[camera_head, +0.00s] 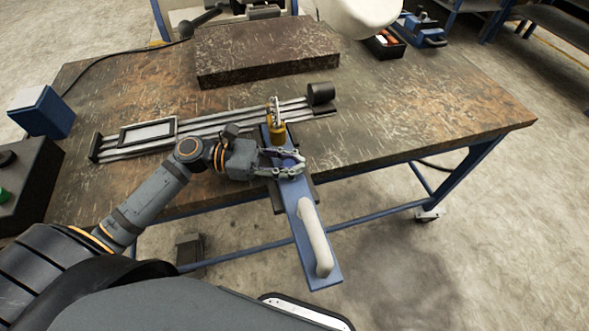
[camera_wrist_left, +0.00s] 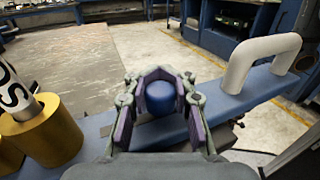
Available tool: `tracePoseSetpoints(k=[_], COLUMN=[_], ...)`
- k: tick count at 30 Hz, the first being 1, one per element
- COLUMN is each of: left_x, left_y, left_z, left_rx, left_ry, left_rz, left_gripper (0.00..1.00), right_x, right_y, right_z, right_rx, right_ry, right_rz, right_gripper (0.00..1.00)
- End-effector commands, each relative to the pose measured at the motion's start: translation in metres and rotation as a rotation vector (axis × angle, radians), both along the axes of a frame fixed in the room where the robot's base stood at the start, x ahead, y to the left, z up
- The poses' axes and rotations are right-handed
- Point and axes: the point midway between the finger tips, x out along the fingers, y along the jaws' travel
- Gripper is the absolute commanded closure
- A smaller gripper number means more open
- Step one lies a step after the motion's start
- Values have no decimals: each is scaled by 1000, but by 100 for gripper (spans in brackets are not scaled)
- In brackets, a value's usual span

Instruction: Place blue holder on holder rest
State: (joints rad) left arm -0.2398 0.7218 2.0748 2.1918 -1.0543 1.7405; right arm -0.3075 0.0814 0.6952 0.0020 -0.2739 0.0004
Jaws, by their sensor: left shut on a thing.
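The blue holder (camera_head: 296,222) is a long blue bar with a white handle (camera_head: 316,240) at its near end and brass-coloured cylinders (camera_head: 277,131) at its far end. It lies across the table's front edge, its handle end hanging out over the floor. My left gripper (camera_head: 288,163) is shut around a round blue knob on the bar. In the left wrist view the knob (camera_wrist_left: 160,98) sits between the fingers, with the bar (camera_wrist_left: 245,92) passing beneath. A dark piece shows under the bar; I cannot tell whether it is the holder rest. My right gripper is not in view.
A metal rail frame (camera_head: 150,147) lies on the worn table (camera_head: 430,120), just beyond the gripper. A thick dark slab (camera_head: 268,50) stands behind it. A blue box (camera_head: 42,111) is at the left and a black tray (camera_head: 384,46) at the back. The table's right side is clear.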

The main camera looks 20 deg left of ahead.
Motion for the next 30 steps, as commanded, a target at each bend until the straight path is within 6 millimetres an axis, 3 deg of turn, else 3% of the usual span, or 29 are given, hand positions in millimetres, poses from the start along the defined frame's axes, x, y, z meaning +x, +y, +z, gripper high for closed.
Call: tracePoseSetpoints(k=[9, 10, 17, 26, 30], left_x=[0, 0, 0, 0, -3], left_y=[0, 0, 0, 0, 12], left_z=[1, -1, -1, 1, 2], left_rx=[-4, 0, 0, 1, 6], left_ry=[1, 2, 2, 1, 6], left_rz=[-1, 0, 0, 0, -3], left_gripper=[100, 80, 51, 51, 51], right_x=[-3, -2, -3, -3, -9], right_y=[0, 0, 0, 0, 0], right_z=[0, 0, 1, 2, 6], right_rx=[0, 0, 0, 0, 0], right_ry=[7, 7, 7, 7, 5], right_rz=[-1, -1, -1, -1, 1], right_gripper=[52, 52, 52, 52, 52])
